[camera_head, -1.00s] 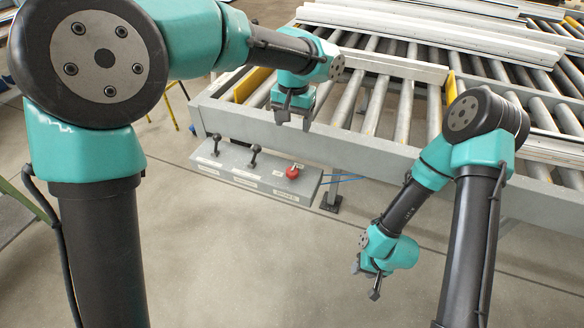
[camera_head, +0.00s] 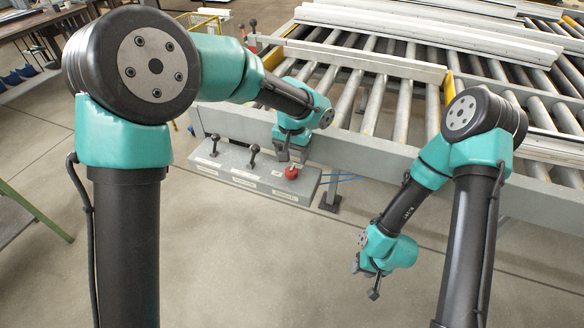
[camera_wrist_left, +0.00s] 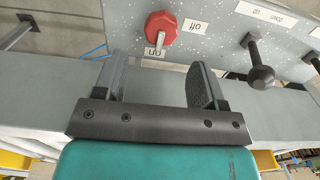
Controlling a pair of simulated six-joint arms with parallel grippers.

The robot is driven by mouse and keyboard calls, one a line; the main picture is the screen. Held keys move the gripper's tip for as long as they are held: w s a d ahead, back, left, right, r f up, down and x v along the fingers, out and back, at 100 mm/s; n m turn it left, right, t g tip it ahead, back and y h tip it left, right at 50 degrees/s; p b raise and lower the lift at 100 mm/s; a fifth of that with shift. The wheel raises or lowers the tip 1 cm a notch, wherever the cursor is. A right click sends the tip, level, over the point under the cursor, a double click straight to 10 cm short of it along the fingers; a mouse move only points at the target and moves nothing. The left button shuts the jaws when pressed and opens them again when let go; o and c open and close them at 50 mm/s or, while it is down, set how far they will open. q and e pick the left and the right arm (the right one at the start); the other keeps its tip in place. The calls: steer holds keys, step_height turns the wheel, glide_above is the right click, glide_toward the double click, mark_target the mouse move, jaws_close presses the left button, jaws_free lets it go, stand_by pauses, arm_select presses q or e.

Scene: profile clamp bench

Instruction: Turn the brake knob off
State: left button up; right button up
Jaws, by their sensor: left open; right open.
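The red brake knob (camera_head: 291,172) sits at the right end of the grey control panel (camera_head: 240,182). In the left wrist view the red knob (camera_wrist_left: 162,29) shows near the top, with an "on" label (camera_wrist_left: 154,53) beside it and an "off" label (camera_wrist_left: 195,27) to its right. A light pointer mark on the knob faces the "on" label. My left gripper (camera_head: 291,157) is just behind the knob, apart from it. In the left wrist view its two fingers (camera_wrist_left: 157,72) are open and empty. My right gripper (camera_head: 366,280) hangs open and empty over the floor at the lower right.
Two black levers (camera_head: 253,154) (camera_head: 214,143) stand on the panel to the left of the knob. The roller conveyor (camera_head: 375,105) with its grey side frame lies behind the panel, carrying long white profiles (camera_head: 367,60). Floor in front of the panel is clear.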

mark_target(292, 168)
arm_select(q)
step_height(292, 168, down, 6)
steer(key=shift+f, duration=0.1)
stand_by(0.4)
steer(key=c, duration=0.8)
steer(key=shift+c, duration=0.2)
